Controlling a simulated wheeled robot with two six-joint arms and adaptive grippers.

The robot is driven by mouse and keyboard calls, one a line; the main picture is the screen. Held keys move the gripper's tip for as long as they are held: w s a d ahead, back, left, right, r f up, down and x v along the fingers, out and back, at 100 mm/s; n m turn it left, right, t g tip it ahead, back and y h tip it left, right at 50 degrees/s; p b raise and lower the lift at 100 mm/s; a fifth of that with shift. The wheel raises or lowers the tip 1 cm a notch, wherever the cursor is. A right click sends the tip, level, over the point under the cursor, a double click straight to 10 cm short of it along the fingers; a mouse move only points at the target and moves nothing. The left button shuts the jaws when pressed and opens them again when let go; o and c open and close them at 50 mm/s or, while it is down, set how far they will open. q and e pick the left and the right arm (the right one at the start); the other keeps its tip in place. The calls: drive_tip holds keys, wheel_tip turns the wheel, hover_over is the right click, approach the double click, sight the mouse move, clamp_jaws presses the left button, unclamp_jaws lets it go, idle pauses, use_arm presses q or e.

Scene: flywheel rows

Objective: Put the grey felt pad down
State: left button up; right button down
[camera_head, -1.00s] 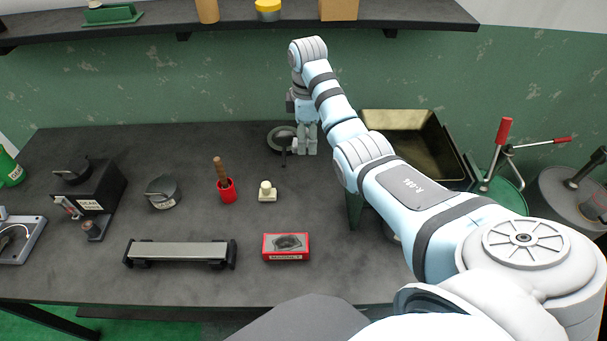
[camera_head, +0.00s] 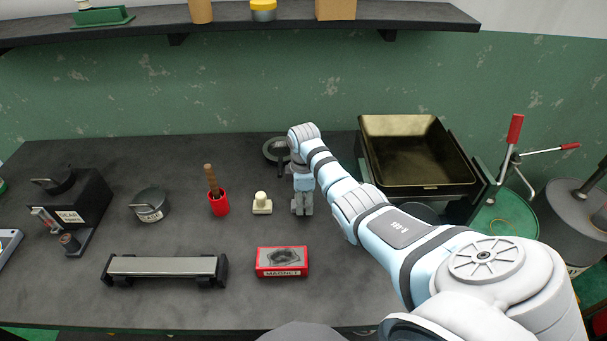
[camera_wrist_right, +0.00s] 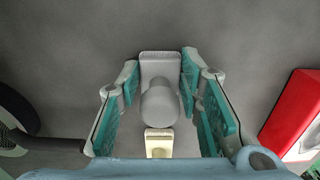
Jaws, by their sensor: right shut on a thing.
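The grey felt pad (camera_wrist_right: 160,107) shows in the right wrist view as a grey block with a rounded knob, between the green-lined fingers. My right gripper (camera_head: 302,210) is shut on it and points down just right of the cream knobbed block (camera_head: 262,205). That block also shows in the right wrist view (camera_wrist_right: 159,143). In the head view the pad is hard to tell apart from the fingers. I cannot tell whether it touches the dark worktop (camera_head: 175,235). My left gripper is not in view.
A red magnet box (camera_head: 282,272) lies in front of the gripper. A dark ring with a handle (camera_head: 270,150) lies behind it. A red cup (camera_head: 219,205) stands left of the cream block. A deep tray (camera_head: 368,150) stands at right. Worktop between gripper and magnet box is clear.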

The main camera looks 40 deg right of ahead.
drive_tip(key=c, duration=1.1)
unclamp_jaws()
drive_tip(key=shift+w, duration=0.1)
drive_tip(key=shift+r, duration=0.1)
drive_tip(key=shift+r, duration=0.35)
wheel_tip(320, 180, up, 12)
drive_tip(key=shift+f+p, duration=0.2)
drive_tip(key=shift+p, duration=0.8)
